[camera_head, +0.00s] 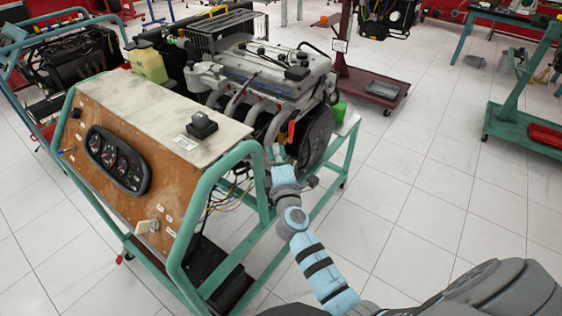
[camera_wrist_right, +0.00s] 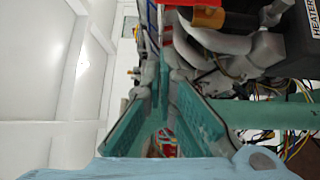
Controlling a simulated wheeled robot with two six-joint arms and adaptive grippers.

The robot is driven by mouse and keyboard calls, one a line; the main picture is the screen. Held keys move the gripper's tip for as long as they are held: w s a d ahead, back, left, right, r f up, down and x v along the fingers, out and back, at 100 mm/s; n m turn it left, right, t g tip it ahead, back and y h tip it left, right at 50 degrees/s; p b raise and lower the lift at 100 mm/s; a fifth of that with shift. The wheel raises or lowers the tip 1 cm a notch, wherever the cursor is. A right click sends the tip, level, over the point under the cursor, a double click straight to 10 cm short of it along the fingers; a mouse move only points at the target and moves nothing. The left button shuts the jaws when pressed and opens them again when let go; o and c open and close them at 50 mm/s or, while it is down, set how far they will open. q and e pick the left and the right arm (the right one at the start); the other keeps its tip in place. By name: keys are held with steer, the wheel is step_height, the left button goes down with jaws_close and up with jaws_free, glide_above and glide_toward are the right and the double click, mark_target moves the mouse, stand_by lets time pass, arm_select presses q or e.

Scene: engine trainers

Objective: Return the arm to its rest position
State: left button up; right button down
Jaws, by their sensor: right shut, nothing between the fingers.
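My right arm (camera_head: 318,268) reaches forward from the lower right in the head view. Its gripper (camera_head: 275,154) is at the near side of the engine trainer, close to the engine (camera_head: 265,78) and the green frame (camera_head: 258,185). In the right wrist view the teal fingers of the gripper (camera_wrist_right: 163,88) meet at their tips, shut with nothing held. Whether the gripper touches the engine or frame cannot be told. My left gripper is not in view.
The instrument panel (camera_head: 118,160) and a black switch box (camera_head: 202,124) are left of the arm. A red stand (camera_head: 375,85) and green cart (camera_head: 515,115) stand farther right. Open tiled floor (camera_head: 420,190) lies right of the arm.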

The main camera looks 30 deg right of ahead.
steer(key=v, duration=0.5)
steer(key=s+a+f+m+g+y, duration=0.1)
steer(key=s+f+m+g+y, duration=0.15)
steer(key=f, duration=0.75)
steer(key=s+a+f+m+g+y, duration=0.1)
steer(key=a+f+m+g, duration=0.15)
steer(key=f, duration=0.65)
steer(key=s+f+m+g+y, duration=0.1)
steer(key=s+f+m+g, duration=0.35)
steer(key=s+f, duration=0.85)
steer(key=s+d+f+m+g, duration=0.1)
steer(key=s+f, duration=0.4)
steer(key=s, duration=0.5)
steer(key=s+d+f+m+g, duration=0.1)
steer(key=s+f, duration=0.4)
steer(key=s, duration=0.5)
steer(key=s+d+f+m+g, duration=0.2)
steer(key=s+f+g, duration=0.3)
steer(key=s, duration=0.5)
steer(key=shift+s+m+y, duration=0.2)
steer(key=shift+m+y, duration=0.15)
steer(key=shift+m, duration=0.2)
